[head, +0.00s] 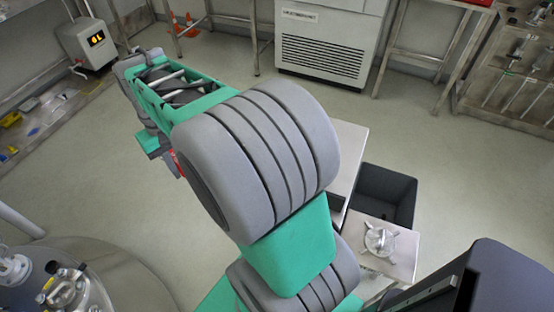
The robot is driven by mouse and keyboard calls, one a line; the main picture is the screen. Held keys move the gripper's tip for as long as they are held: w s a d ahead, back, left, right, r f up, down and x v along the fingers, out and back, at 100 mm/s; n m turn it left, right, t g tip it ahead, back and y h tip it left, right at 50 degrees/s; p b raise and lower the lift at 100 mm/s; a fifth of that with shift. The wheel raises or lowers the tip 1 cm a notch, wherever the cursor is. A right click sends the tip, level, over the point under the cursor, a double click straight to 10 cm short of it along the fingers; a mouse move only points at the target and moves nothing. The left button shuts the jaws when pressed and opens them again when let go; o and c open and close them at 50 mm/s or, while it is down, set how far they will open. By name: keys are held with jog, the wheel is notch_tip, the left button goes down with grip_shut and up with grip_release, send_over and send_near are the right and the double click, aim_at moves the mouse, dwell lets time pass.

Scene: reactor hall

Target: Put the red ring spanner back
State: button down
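My arm fills the middle of the head view and reaches to the upper left. My gripper (157,146) is at its far end, mostly hidden behind the forearm. Its fingertips do not show, so I cannot tell whether it is open or shut. A small red patch (177,165) shows beside it, against the grey joint. I cannot tell whether this is part of the red ring spanner. I cannot make out the spanner anywhere else.
A low bench (45,110) with yellow and blue items runs along the left. A tool rack (515,85) stands far right, a white cabinet (327,45) at the back. A dark bin (400,190) and a plate with a handwheel (379,241) are lower right. Floor between is clear.

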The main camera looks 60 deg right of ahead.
jog(key=s+d+r+m+p, duration=0.1)
jog(key=s+d+m, duration=0.2)
jog(key=s+d, duration=0.35)
jog(key=s+d+r+m+p, duration=0.1)
jog(key=s+d+m+p, duration=0.15)
jog(key=s, duration=0.75)
jog(key=s+d+r+m, duration=0.1)
jog(key=s+d+m, duration=0.2)
jog(key=s+d, duration=0.4)
jog(key=s+a+f+m+p, duration=0.1)
jog(key=s+a+m, duration=0.1)
jog(key=s, duration=0.4)
jog(key=s+a+m+p, duration=0.1)
jog(key=s+a+m, duration=0.15)
jog(key=s, duration=0.35)
jog(key=w+d+f+p, duration=0.2)
jog(key=w+d+f, duration=0.1)
jog(key=d+f, duration=1.1)
jog(key=shift+d+f+t+y, duration=0.2)
jog(key=shift+t+y, duration=0.1)
jog(key=c, duration=1.3)
grip_release()
jog(key=shift+w, duration=0.1)
jog(key=shift+r+p, duration=0.1)
jog(key=shift+p, duration=0.2)
